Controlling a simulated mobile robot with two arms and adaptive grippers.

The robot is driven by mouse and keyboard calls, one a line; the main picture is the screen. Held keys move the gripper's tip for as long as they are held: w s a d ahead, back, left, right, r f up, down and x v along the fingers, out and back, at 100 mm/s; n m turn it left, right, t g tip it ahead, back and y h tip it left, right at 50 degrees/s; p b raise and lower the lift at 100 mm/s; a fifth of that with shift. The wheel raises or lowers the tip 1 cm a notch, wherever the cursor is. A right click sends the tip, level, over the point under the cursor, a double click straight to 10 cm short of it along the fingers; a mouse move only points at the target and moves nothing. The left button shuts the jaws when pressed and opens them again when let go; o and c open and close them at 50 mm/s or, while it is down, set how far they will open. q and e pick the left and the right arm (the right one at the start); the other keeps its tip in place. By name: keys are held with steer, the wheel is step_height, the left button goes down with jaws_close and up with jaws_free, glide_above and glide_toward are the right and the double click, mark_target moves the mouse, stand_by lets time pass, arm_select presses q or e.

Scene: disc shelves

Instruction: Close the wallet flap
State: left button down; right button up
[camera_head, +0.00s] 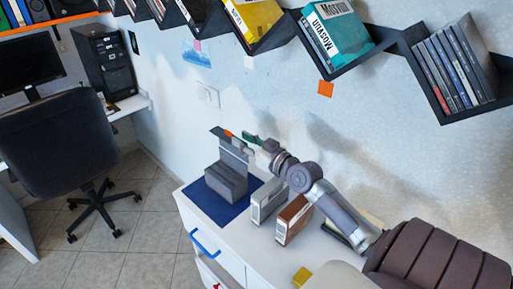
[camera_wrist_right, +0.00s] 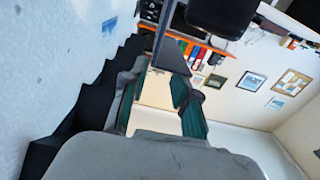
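The wallet (camera_head: 226,183) is a grey, box-like case on a blue mat (camera_head: 206,204) at the left end of the white cabinet. Its flap (camera_head: 233,155) is open and stands up from the body, with a dark strip at the top reaching left. My right gripper (camera_head: 246,141), with green fingers, is at the flap's upper edge, on its right side. In the right wrist view the fingers (camera_wrist_right: 160,84) are apart, and a dark grey panel, likely the flap, shows just beyond them. I cannot tell whether they touch it. My left gripper is not in view.
A grey-white case (camera_head: 268,203) and a brown case (camera_head: 293,220) stand right of the mat, below my right arm. A zigzag wall shelf (camera_head: 392,38) with disc cases runs above. An office chair (camera_head: 60,145) and desk are at left.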

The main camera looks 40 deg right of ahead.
steer(key=s, duration=0.6)
steer(key=shift+d, duration=0.25)
steer(key=shift+w+d, duration=0.1)
steer(key=shift+c, duration=1.1)
steer(key=d+m, duration=0.2)
steer(key=w+d+f+m+g+b, duration=0.1)
steer(key=d+m, duration=0.1)
steer(key=m, duration=0.1)
steer(key=d+f+m, duration=0.1)
steer(key=d+m, duration=0.1)
steer(key=m, duration=0.1)
steer(key=shift+w+b, duration=0.35)
steer(key=shift+w, duration=0.05)
jaws_close()
steer(key=w+a+r+m+y+p, duration=0.2)
steer(key=w+a+m+y+p, duration=0.1)
steer(key=w+m, duration=0.4)
steer(key=shift+w+a+y, duration=0.6)
steer(key=shift+w+a, duration=0.25)
steer(key=shift+a, duration=0.15)
